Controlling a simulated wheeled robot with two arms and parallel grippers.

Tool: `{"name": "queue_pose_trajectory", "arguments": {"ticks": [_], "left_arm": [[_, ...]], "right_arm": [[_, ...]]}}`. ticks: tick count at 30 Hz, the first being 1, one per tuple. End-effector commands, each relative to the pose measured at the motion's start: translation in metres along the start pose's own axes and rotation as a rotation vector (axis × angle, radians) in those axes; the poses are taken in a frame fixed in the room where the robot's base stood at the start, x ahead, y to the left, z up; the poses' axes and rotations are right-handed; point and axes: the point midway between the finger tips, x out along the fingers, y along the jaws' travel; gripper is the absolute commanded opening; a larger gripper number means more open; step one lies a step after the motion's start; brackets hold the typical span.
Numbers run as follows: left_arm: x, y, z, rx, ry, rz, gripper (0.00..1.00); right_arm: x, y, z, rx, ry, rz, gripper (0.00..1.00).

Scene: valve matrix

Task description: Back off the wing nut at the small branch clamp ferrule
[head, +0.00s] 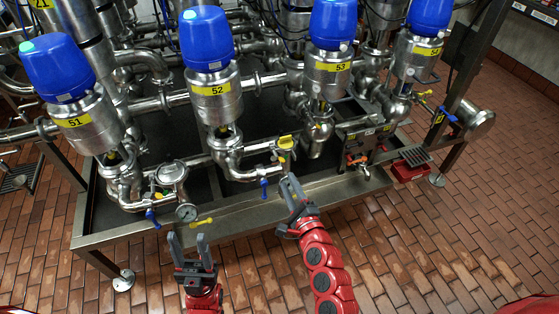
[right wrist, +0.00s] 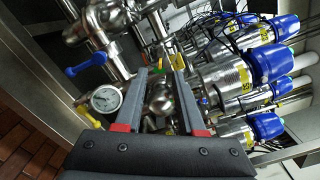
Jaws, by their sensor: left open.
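The small branch pipework with the clamp (head: 173,172) stands at the left front of the steel frame, beside a round gauge (head: 187,212). I cannot make out the wing nut itself at this size. My left gripper (head: 188,239) is open and empty, below the gauge and in front of the frame edge. My right gripper (head: 288,186) is near the frame's front edge, right of the gauge. Its two fingers in the right wrist view (right wrist: 160,72) stand apart, with steel fittings beyond them.
A blue handle (head: 152,216) and a yellow handle (head: 202,222) flank the gauge. Another blue handle (head: 264,184) is close left of my right gripper. Blue-capped valves (head: 212,90) stand behind. The frame's front rail (head: 125,238) is an edge; brick floor (head: 440,240) is open at right.

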Motion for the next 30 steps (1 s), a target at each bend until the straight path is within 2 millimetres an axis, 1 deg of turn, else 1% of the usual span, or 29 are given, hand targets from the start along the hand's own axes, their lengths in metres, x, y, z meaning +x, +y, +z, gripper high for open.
{"name": "queue_pose_trajectory", "arguments": {"ticks": [1, 6, 9, 13, 18, 26, 27, 29, 30], "left_arm": [[0.004, 0.000, -0.001, 0.000, 0.000, 0.000, 0.50], [0.009, 0.000, -0.002, 0.000, 0.000, 0.000, 0.50], [0.011, -0.001, -0.002, 0.000, 0.000, 0.000, 0.50], [0.012, -0.001, -0.002, 0.000, 0.000, 0.000, 0.50], [0.013, -0.001, -0.002, 0.000, 0.000, 0.000, 0.50], [0.013, -0.001, -0.002, 0.000, 0.000, 0.000, 0.50], [0.013, -0.001, -0.002, 0.000, 0.000, 0.000, 0.50], [0.013, -0.001, -0.002, 0.000, 0.000, 0.000, 0.50], [0.013, -0.001, -0.002, 0.000, 0.000, 0.000, 0.50]], "right_arm": [[0.011, -0.003, 0.002, -0.001, -0.002, -0.003, 0.38], [0.044, -0.002, 0.002, -0.002, -0.003, 0.000, 0.38], [0.061, -0.003, 0.001, -0.003, -0.001, -0.004, 0.38], [0.076, -0.001, 0.001, -0.002, -0.001, -0.001, 0.38], [0.086, -0.001, 0.000, -0.003, 0.000, -0.002, 0.38], [0.087, -0.001, -0.001, -0.002, 0.002, -0.003, 0.38], [0.087, -0.001, -0.001, -0.002, 0.002, -0.003, 0.36], [0.087, -0.001, -0.001, -0.002, 0.002, -0.003, 0.26], [0.087, -0.001, -0.001, -0.002, 0.002, -0.003, 0.18]]}}
